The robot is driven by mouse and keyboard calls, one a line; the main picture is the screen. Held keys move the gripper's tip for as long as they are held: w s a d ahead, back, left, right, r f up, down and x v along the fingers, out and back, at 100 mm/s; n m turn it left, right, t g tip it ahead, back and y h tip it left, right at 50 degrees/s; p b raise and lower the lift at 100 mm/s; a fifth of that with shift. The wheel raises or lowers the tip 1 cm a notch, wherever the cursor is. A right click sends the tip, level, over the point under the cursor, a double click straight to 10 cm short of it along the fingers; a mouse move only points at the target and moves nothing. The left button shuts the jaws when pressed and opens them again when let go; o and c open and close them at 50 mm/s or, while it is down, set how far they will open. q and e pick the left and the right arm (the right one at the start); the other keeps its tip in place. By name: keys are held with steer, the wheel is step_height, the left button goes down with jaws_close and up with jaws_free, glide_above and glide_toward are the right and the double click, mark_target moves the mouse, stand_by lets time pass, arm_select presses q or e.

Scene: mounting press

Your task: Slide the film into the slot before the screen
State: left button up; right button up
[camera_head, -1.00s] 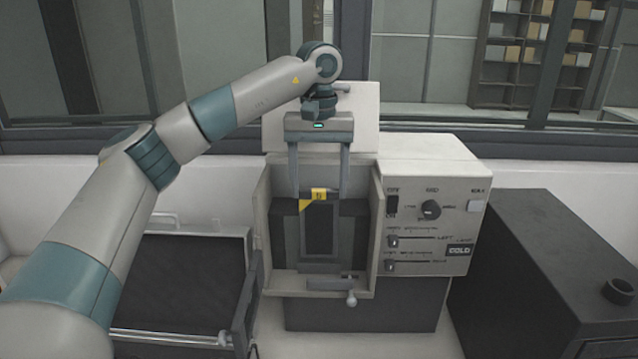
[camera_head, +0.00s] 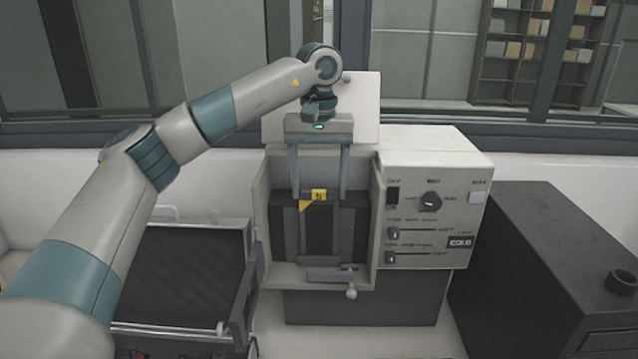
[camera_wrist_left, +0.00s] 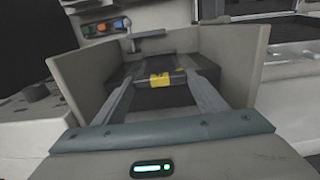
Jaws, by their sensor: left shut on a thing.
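The film (camera_head: 320,228) is a dark upright panel with a yellow label at its top. It stands inside the open-fronted beige box of the press (camera_head: 263,215), against a darker background; the slot and screen are hard to tell apart behind it. My left gripper (camera_head: 320,194) reaches down from above and is shut on the film's top edge, one finger on each side of the label. In the left wrist view, the fingers reach to the film's top by the yellow label (camera_wrist_left: 160,80), between the box walls. My right gripper is not in view.
A control panel (camera_head: 430,228) with a knob and sliders adjoins the box on the right. A small lever (camera_head: 351,293) sticks out at the box's lower front. A dark cabinet (camera_head: 545,260) stands at right, and an open dark tray (camera_head: 180,275) at left.

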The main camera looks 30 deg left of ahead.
arm_select(q)
steer(key=shift+f+b, duration=0.55)
steer(key=shift+f, duration=0.3)
steer(key=o, duration=1.5)
steer(key=shift+c, duration=0.2)
steer(key=shift+r+b, duration=0.45)
steer(key=shift+r, duration=0.4)
step_height(320, 180, up, 16)
steer(key=shift+f+b, duration=0.15)
steer(key=shift+b, duration=0.25)
steer(key=shift+f, duration=0.1)
